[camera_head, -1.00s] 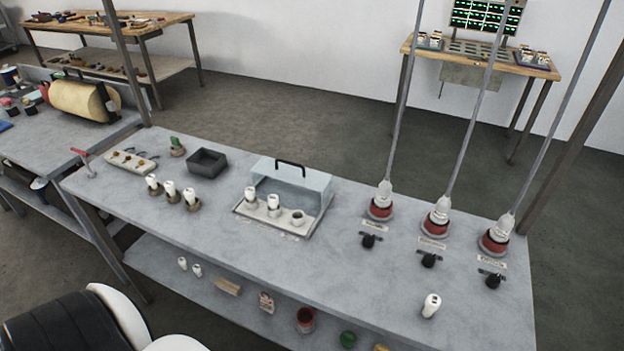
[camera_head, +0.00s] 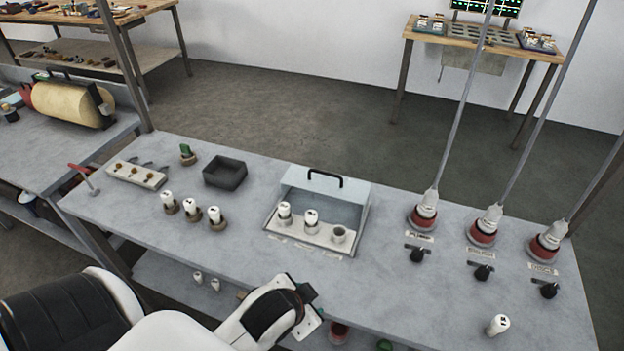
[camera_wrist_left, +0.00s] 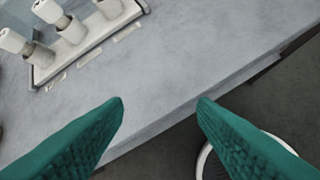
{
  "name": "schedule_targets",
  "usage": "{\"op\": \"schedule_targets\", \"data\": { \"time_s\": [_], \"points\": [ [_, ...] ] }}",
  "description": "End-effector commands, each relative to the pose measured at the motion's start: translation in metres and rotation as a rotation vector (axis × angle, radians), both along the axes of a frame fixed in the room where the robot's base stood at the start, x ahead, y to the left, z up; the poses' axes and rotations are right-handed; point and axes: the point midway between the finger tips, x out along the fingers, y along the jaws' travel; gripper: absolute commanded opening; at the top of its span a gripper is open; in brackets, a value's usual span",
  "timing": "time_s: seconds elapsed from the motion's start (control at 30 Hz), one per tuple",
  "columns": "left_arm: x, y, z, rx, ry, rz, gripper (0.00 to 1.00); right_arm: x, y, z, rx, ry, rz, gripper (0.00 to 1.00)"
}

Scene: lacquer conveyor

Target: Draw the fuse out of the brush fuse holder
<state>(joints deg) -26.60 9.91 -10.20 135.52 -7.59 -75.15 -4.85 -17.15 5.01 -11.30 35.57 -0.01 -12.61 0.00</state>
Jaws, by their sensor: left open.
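A white fuse holder block (camera_head: 318,236) stands on the grey bench under a raised clear cover. Its left socket holds a white fuse (camera_head: 285,211), its middle socket holds another white fuse (camera_head: 311,217), and its right socket (camera_head: 339,235) looks empty. The labels in front are too small to read, so I cannot tell which holder is the brush one. In the left wrist view the block (camera_wrist_left: 90,38) is at the upper left, its fuses upright. My left gripper (camera_wrist_left: 160,101) has its green fingers apart and empty, near the bench's front edge, away from the fuses. My right gripper is out of view.
Three fuses stand in round brown holders, one (camera_head: 191,214) among them, left of the block. A dark open tray (camera_head: 225,172) lies behind them. Red-based cable plugs (camera_head: 424,214) and black knobs are at the right. A loose white fuse (camera_head: 498,325) stands front right.

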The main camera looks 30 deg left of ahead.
Motion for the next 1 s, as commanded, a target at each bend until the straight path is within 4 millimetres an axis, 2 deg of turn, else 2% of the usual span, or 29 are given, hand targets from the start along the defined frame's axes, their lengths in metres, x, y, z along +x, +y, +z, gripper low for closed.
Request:
{"op": "schedule_targets", "data": {
  "time_s": [0.03,0.17,0.27,0.37,0.47,0.5,0.6,0.67,0.73,0.8,0.83,0.87,0.93,0.97,1.0],
  "points": [
    [0.017,0.001,0.011,0.041,-0.071,-0.034,0.52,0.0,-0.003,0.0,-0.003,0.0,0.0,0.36],
    [0.061,0.0,0.04,0.161,-0.265,-0.135,0.52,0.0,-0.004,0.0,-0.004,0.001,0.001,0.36],
    [0.098,-0.005,0.071,0.285,-0.444,-0.236,0.52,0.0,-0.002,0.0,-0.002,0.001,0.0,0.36],
    [0.136,-0.019,0.115,0.462,-0.673,-0.376,0.52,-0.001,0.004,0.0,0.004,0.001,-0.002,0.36],
    [0.169,-0.05,0.176,0.731,-0.974,-0.579,0.52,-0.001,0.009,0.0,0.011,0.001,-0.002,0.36],
    [0.176,-0.067,0.199,0.86,-1.1,-0.676,0.52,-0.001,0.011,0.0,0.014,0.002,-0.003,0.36],
    [0.178,-0.115,0.238,1.199,-1.396,-0.939,0.52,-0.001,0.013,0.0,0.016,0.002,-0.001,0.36],
    [0.173,-0.142,0.247,1.408,-1.551,-1.112,0.52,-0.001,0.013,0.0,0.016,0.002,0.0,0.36],
    [0.164,-0.166,0.242,1.654,-1.707,-1.338,0.52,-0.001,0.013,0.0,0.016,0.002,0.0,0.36],
    [0.157,-0.176,0.222,1.888,-1.824,-1.595,0.52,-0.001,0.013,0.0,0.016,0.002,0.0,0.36],
    [0.156,-0.176,0.21,-1.891,1.775,1.639,0.52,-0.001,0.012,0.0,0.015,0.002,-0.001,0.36],
    [0.156,-0.172,0.197,-1.804,1.645,1.613,0.52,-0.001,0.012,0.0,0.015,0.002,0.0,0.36],
    [0.159,-0.15,0.166,-1.591,1.353,1.566,0.52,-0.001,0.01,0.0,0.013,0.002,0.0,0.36],
    [0.162,-0.135,0.153,-1.496,1.235,1.553,0.52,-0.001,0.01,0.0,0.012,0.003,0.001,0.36],
    [0.168,-0.109,0.138,-1.369,1.084,1.541,0.52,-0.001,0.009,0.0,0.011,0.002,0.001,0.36]
  ]
}}
